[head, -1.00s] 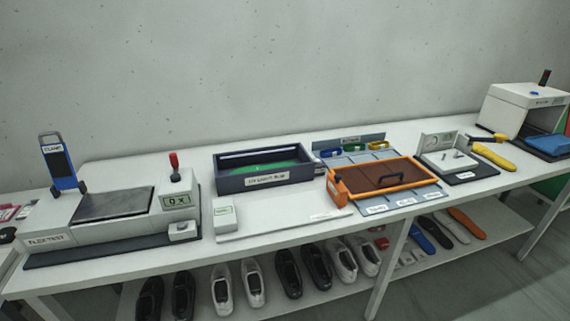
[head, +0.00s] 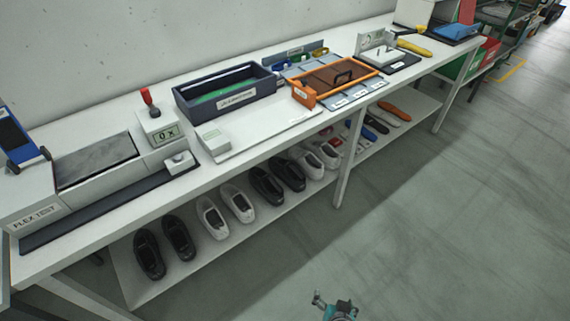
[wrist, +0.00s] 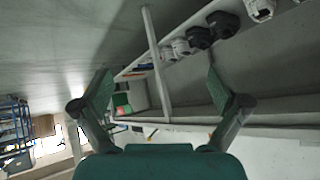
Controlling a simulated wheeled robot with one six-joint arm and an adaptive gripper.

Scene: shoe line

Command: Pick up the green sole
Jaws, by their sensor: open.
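No separate green sole can be made out. Green shows inside the dark blue bin (head: 180,108) on the bench, but I cannot tell whether it is a sole or the bin's lining. My gripper (wrist: 157,82) is open and empty in the wrist view, its two green fingers spread wide. In the head view only a small teal part of my arm's end shows at the bottom edge, in front of the bench and well apart from the bin.
The white bench (head: 90,225) holds a flex tester (head: 95,160), an orange-framed tray (head: 338,78) and a yellow sole (head: 414,47). Its lower shelf (head: 215,252) carries several shoes and an orange sole (head: 395,111). The grey floor (head: 440,230) in front is clear.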

